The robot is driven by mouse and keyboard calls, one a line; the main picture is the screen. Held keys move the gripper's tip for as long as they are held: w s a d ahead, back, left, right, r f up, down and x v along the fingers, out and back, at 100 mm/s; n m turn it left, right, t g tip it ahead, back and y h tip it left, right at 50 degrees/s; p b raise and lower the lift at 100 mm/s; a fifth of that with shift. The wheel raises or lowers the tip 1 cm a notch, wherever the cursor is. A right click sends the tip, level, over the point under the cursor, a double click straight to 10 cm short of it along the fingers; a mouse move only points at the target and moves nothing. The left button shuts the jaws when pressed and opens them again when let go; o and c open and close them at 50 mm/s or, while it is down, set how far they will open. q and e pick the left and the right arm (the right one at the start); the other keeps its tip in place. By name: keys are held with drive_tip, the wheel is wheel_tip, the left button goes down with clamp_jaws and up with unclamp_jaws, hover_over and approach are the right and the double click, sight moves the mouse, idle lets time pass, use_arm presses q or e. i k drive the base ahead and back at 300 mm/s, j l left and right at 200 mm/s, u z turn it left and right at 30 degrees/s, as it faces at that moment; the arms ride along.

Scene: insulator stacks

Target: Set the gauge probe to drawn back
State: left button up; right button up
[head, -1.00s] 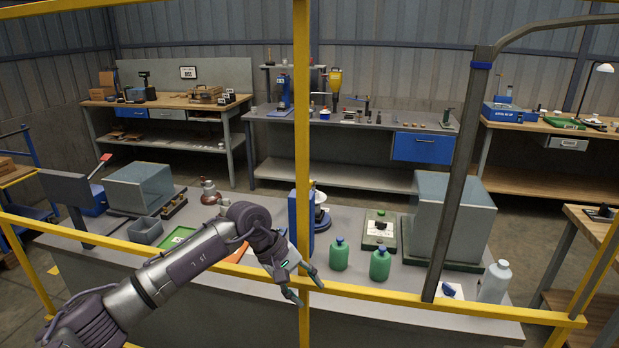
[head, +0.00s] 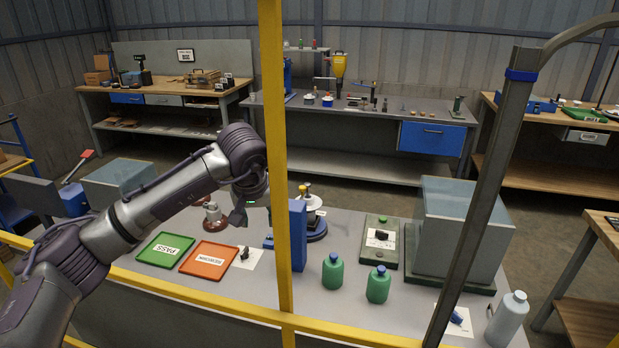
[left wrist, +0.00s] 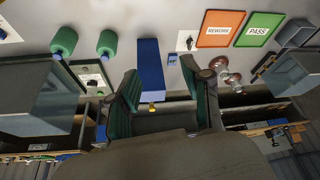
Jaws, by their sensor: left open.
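A blue upright block (head: 298,235) stands on the grey table behind the yellow post, next to a dark round base (head: 314,230) carrying a white disc. Small yellow and dark parts (head: 304,190) show at its top. I cannot make out which part is the gauge probe or how it is set. My left gripper (head: 240,214) hangs left of the block, above the table and apart from it. In the left wrist view its green-grey fingers (left wrist: 162,92) are spread with nothing between them, the blue block (left wrist: 150,65) lying beyond. My right gripper is not in view.
The yellow post (head: 273,150) and rail (head: 330,330) cross in front of the table. A green PASS tray (head: 150,257), orange REWORK tray (head: 192,268), a black knob on a white card (head: 245,255), green bottles (head: 333,272) and a grey box (head: 465,225) stand around.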

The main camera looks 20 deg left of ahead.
sight(303, 188)
drive_tip(key=i, duration=1)
